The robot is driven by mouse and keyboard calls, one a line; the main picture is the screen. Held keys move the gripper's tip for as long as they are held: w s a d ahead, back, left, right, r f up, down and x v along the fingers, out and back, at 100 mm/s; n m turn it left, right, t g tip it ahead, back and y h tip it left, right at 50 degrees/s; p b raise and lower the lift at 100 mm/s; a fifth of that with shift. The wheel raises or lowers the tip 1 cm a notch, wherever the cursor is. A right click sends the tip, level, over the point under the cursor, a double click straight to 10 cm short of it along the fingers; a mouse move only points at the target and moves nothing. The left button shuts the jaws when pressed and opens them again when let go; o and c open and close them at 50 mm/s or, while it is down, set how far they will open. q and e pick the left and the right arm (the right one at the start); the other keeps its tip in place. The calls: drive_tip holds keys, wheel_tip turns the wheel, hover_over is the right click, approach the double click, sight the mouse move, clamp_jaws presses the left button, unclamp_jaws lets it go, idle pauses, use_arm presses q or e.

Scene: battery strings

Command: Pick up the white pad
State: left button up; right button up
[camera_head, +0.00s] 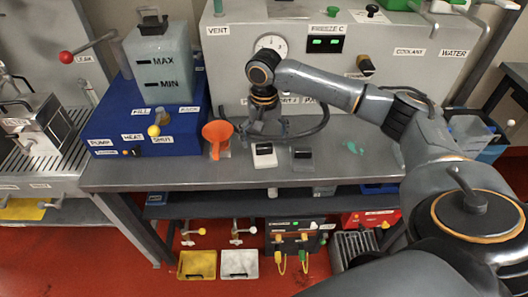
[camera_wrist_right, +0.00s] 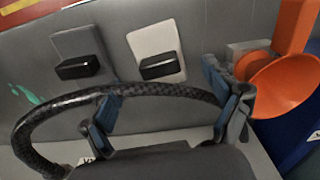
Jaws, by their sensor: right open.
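The white pad (camera_head: 265,161) is a small flat white plate with a black grip block on it. It lies on the grey bench in front of the large panel machine. In the right wrist view the white pad (camera_wrist_right: 150,39) is near the top centre. My right gripper (camera_head: 264,127) is just behind the pad in the head view, pointing down. Its blue-lined fingers (camera_wrist_right: 172,108) are spread apart with no pad between them. The pad lies ahead of them. My left gripper is not in view.
A similar grey pad (camera_head: 302,160) lies right of the white one. An orange funnel (camera_head: 217,136) stands close on the left. A dark braided hose (camera_wrist_right: 55,112) arcs across by my right fingers. A green scrap (camera_head: 354,148) lies farther right. The front bench edge is clear.

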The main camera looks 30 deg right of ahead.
sight(264, 146)
wheel_tip(264, 146, down, 4)
drive_tip(key=shift+r, duration=0.2)
drive_tip(key=shift+f, duration=0.25)
drive_tip(key=shift+c, duration=1)
drive_tip(key=c, duration=1)
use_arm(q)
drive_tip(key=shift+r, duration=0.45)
use_arm(e)
drive_tip(key=shift+c, duration=0.2)
drive_tip(key=shift+r, duration=0.15)
